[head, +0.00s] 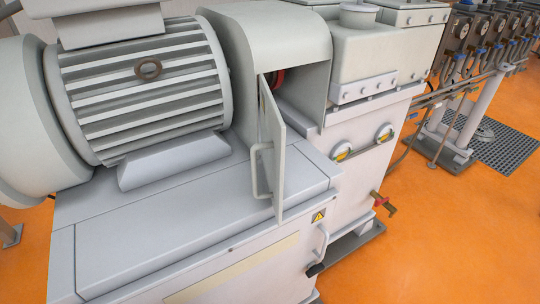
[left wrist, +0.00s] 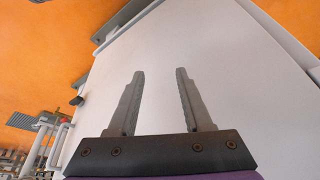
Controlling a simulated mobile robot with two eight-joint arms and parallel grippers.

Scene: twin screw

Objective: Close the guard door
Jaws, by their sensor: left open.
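The guard door (head: 270,150) is a grey upright panel with a pale bar handle (head: 258,172) on its left face. It stands swung out from the guard housing (head: 285,40), so the opening to its right is uncovered and something red shows inside. My left gripper (left wrist: 160,80) is open and empty in the left wrist view, in front of a plain pale surface. Neither the door nor its handle can be made out in that view. No gripper shows in the head view, and my right gripper is not seen.
A large finned motor (head: 145,85) sits left of the door on a grey base (head: 190,215). A gearbox (head: 380,60) stands to the right. A small handle (head: 318,245) and a tap (head: 383,203) stick out from the machine. Orange floor (head: 460,240) is clear at the right.

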